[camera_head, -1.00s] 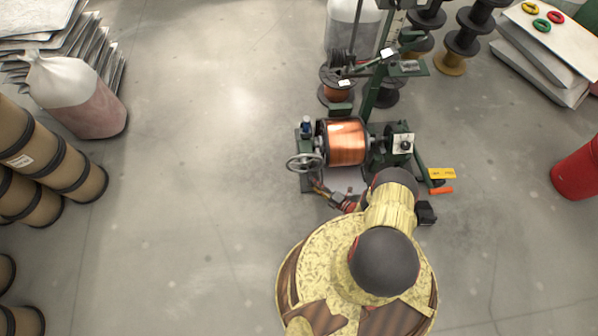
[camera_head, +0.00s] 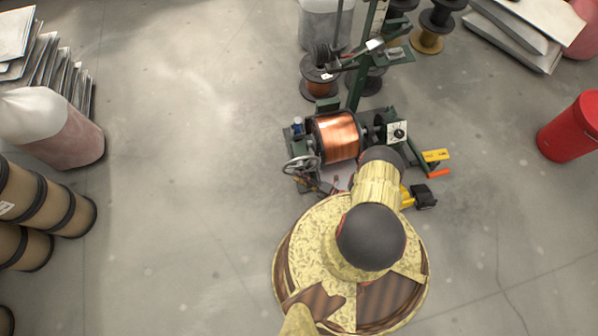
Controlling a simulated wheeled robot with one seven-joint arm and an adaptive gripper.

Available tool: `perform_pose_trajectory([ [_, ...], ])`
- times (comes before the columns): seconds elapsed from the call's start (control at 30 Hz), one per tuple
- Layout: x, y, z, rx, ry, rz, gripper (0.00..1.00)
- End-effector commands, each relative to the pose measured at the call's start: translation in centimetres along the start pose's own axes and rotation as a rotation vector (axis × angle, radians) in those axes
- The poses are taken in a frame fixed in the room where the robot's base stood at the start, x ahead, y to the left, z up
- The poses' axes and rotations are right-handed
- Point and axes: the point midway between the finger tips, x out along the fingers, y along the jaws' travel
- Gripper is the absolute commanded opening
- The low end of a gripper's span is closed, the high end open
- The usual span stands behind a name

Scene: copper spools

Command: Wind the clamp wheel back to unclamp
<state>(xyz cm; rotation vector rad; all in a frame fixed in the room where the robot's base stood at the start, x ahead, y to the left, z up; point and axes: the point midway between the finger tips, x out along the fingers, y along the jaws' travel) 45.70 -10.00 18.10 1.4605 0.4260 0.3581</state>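The clamp wheel (camera_head: 302,167) is a grey spoked handwheel on the left end of the green winding machine. A spool wound with bright copper wire (camera_head: 337,136) sits in the machine, just right of the wheel. My gripper (camera_head: 318,187) is small and dark, low beside the wheel's lower right rim. I cannot tell whether it touches the rim. My own arm partly covers it, and its fingers are too small to read as open or shut.
A green post (camera_head: 361,75) and a dark spool with copper (camera_head: 320,78) stand behind the machine. A yellow block (camera_head: 435,155) and an orange piece (camera_head: 438,173) are at its right. A red drum (camera_head: 574,128) stands far right.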

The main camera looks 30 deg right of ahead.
Motion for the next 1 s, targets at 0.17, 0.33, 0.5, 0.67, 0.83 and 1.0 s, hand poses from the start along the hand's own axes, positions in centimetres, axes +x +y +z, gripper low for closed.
perform_pose_trajectory([
  [0.17, 0.01, 0.00, 0.01, 0.000, 0.000, 0.000, 0.27],
  [0.33, 0.02, -0.04, 0.01, 0.000, 0.000, -0.001, 0.18],
  [0.5, 0.02, -0.13, -0.02, 0.001, 0.000, -0.004, 0.08],
  [0.67, 0.02, -0.23, -0.08, 0.001, 0.000, -0.006, 0.00],
  [0.83, 0.03, -0.27, -0.16, 0.002, 0.001, -0.006, 0.00],
  [1.0, 0.03, -0.30, -0.25, 0.003, 0.001, -0.006, 0.00],
])
